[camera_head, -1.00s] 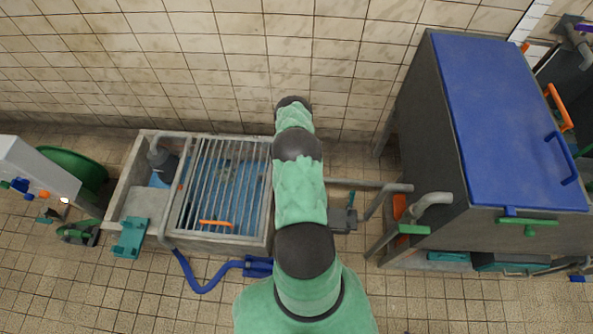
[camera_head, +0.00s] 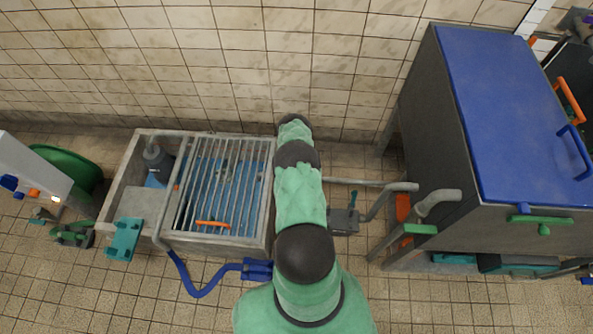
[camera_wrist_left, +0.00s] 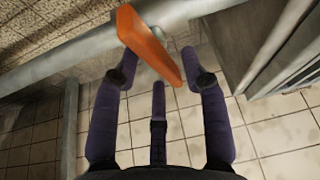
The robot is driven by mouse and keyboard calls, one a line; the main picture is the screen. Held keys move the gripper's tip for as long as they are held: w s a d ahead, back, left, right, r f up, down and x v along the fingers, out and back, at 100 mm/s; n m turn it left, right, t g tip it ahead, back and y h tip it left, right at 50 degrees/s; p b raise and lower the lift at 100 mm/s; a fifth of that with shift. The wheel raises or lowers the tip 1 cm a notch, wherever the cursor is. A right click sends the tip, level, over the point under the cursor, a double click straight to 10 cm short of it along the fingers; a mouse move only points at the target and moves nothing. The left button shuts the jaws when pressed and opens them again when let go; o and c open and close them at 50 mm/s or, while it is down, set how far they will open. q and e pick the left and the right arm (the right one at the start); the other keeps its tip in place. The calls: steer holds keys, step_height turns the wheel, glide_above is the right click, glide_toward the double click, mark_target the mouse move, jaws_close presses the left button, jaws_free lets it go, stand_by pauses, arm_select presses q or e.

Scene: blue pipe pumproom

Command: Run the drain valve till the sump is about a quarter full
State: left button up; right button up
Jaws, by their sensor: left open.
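The sump is a grey concrete basin (camera_head: 119,193) on the floor, partly under a bar grate (camera_head: 205,185). Blue shows through the bars; I cannot read a water level. A grey pipe (camera_head: 352,183) runs between the sump side and the blue-lidded tank (camera_head: 515,110). A small valve with a teal lever (camera_head: 354,199) sits beside my green-sleeved arm. In the left wrist view an orange handle (camera_wrist_left: 150,47) stands by a grey pipe (camera_wrist_left: 60,65). My left gripper (camera_wrist_left: 159,62) is open, its purple fingers either side of the handle's lower end; contact is unclear. My right gripper is out of view.
A green handle (camera_head: 420,229) is on the tank's outlet pipe. A dark pump (camera_head: 158,163) stands in the basin's left part. A blue hose (camera_head: 205,291) lies in front. Tiled floor is open at front right.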

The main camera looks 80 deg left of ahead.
arm_select(q)
jaws_close()
steer(key=shift+m, duration=0.4)
steer(key=shift+m+t+b, duration=0.3)
steer(key=shift+m+b, duration=0.2)
steer(key=shift+b, duration=0.1)
jaws_free()
steer(key=v, duration=1.2)
